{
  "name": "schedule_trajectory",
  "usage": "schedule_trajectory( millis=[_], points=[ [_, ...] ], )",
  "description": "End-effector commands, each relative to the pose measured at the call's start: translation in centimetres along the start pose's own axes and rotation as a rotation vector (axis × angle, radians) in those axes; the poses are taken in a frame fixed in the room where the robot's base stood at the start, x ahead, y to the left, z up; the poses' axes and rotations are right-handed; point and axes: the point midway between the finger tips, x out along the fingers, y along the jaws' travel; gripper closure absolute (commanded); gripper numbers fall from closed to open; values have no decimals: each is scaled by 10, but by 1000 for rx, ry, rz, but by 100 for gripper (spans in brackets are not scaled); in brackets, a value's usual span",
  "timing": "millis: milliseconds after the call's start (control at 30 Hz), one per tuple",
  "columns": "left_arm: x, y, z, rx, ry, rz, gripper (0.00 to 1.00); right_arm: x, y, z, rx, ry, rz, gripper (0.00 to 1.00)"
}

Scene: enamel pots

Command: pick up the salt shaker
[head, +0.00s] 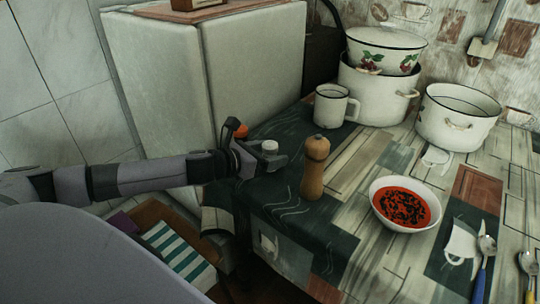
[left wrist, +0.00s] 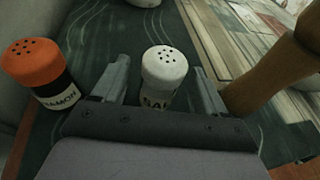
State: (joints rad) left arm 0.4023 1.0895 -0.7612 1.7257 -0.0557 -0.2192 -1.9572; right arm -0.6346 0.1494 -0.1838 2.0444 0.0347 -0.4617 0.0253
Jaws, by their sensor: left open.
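The left gripper is open and holds nothing. My right gripper is in neither view.
An orange-capped shaker (left wrist: 38,72) stands close on the left. A wooden pepper mill (head: 314,168) stands close on the right. A white mug (head: 330,107), enamel pots (head: 455,122) and a bowl of red soup (head: 403,205) stand on the patterned table (head: 355,260).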

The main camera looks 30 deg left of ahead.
Motion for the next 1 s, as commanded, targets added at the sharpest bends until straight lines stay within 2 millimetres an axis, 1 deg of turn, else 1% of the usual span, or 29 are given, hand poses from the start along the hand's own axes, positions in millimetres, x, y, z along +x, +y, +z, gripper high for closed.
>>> schedule_trajectory(
  millis=[100, 367, 467, 500, 533, 567, 867, 1000],
  points=[
    [6, 0, 0, -1, 0, -1, 27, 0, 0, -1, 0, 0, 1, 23],
    [7, -1, 0, 0, 1, -1, 27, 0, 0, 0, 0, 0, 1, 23],
    [7, -1, 0, 0, 1, -1, 57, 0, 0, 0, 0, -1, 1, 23],
    [7, 0, 0, 0, 1, -1, 70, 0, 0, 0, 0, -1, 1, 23],
    [7, -1, 0, 0, 1, -1, 79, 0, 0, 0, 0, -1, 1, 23],
    [7, -1, 0, 0, 1, -1, 86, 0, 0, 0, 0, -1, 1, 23],
    [6, 0, 2, 0, -1, -1, 86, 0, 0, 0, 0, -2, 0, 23],
    [4, 0, 11, 2, -3, -2, 86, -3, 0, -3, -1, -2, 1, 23]
  ],
)
